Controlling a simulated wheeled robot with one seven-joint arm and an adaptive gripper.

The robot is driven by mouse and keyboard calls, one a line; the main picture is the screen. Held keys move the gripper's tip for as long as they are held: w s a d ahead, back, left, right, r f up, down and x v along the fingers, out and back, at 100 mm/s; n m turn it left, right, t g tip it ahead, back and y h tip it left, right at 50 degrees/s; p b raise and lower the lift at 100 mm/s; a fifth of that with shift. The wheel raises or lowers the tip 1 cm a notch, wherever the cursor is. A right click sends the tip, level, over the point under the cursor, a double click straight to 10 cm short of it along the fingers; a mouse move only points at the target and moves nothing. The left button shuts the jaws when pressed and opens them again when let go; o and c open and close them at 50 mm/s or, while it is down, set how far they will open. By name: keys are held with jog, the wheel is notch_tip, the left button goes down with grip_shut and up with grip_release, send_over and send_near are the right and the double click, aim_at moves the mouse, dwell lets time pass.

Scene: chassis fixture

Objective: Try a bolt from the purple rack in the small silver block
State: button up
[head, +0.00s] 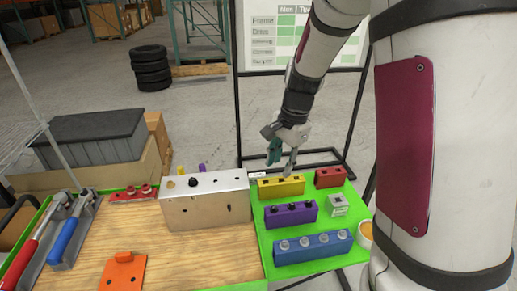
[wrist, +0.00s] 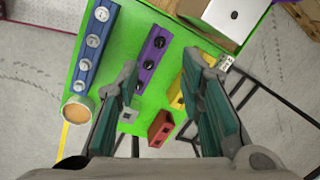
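The purple rack (head: 281,218) lies on the green mat in the head view, with several dark bolts in its top. The small silver block (head: 339,211) stands just right of it and has a dark opening on top. My gripper (head: 281,156) hangs above the back of the mat, behind the purple rack and clear of it. In the wrist view my gripper (wrist: 161,60) is open with nothing between its fingers, and the purple rack (wrist: 145,78) shows beyond and between them. The small silver block is partly hidden by the left finger there.
Yellow (head: 267,191), red (head: 324,183) and blue (head: 293,258) racks share the green mat (head: 262,236). A large silver block (head: 205,212) stands to the left on the wooden bench (head: 190,262). An orange-filled cup (head: 366,236) sits at the mat's right edge.

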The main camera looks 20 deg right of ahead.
aim_at(292, 204)
jog(key=shift+w+d+f+m+g+h, duration=0.35)
jog(key=shift+d+f+m, duration=0.65)
jog(key=shift+f, duration=1.8)
jog(key=shift+w+d+f+m+g+h, duration=0.1)
jog(key=shift+w+d+f+m, duration=0.65)
jog(key=shift+f, duration=2.05)
jog(key=shift+w+d+f+m+g+h, duration=0.2)
jog(key=shift+d+f+m, duration=1.05)
jog(key=shift+f, duration=1.55)
jog(key=shift+d+f, duration=0.1)
jog(key=shift+d, duration=0.15)
jog(key=shift+f+b, duration=0.85)
jog(key=shift+f, duration=0.9)
jog(key=shift+r, duration=0.2)
grip_shut()
